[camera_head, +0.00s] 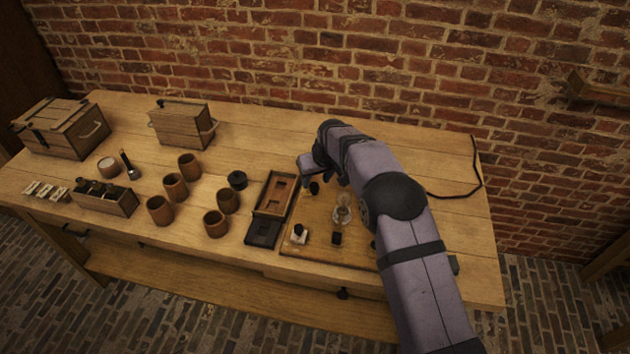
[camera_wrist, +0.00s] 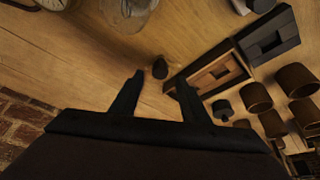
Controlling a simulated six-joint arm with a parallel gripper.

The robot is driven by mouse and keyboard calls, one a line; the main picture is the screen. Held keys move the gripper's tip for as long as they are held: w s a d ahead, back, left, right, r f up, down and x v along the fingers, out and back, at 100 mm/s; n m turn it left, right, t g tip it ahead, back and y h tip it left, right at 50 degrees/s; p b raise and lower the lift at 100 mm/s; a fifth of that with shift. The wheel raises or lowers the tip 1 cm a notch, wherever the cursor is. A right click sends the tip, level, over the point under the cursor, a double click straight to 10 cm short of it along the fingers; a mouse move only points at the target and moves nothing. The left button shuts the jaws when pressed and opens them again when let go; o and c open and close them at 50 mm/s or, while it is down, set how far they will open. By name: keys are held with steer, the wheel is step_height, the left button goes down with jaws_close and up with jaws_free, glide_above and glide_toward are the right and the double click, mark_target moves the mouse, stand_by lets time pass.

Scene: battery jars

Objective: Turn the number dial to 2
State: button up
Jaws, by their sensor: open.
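A small dark knob (camera_head: 314,187) stands on the wooden board (camera_head: 318,208) near its far left corner. It also shows in the wrist view (camera_wrist: 160,68), beyond and between my fingertips. I see no numbers on it, so I cannot tell whether it is the number dial or its setting. My gripper (camera_wrist: 160,80) is open and empty, with a fingertip on either side of the knob in the picture. I cannot tell its height above the knob. In the head view my arm hides part of the board and most of the gripper.
A glass bulb (camera_head: 342,212), a white block with a black top (camera_head: 299,234) and a black block (camera_head: 336,239) stand on the board. A round-faced gauge (camera_wrist: 52,4) shows in the wrist view. A framed tray (camera_head: 263,212) and several brown jars (camera_head: 215,223) are left of the board.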

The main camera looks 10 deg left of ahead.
mark_target(314, 185)
steer(key=shift+p+x, duration=0.45)
steer(key=shift+x, duration=1.25)
jaws_close()
steer(key=c, duration=1.1)
jaws_free()
steer(key=shift+o, duration=0.2)
steer(key=shift+m+b, duration=0.45)
steer(key=shift+m, duration=0.05)
steer(key=m+h+b, duration=0.1)
steer(key=m+b, duration=0.2)
steer(key=shift+s+a+f+m+t+h, duration=0.1)
steer(key=shift+a+f+m+t+h, duration=0.05)
steer(key=shift+m+t+h, duration=0.2)
steer(key=shift+m+h, duration=0.45)
steer(key=shift+m, duration=0.7)
steer(key=shift+m+h, duration=0.3)
steer(key=shift+m, duration=0.5)
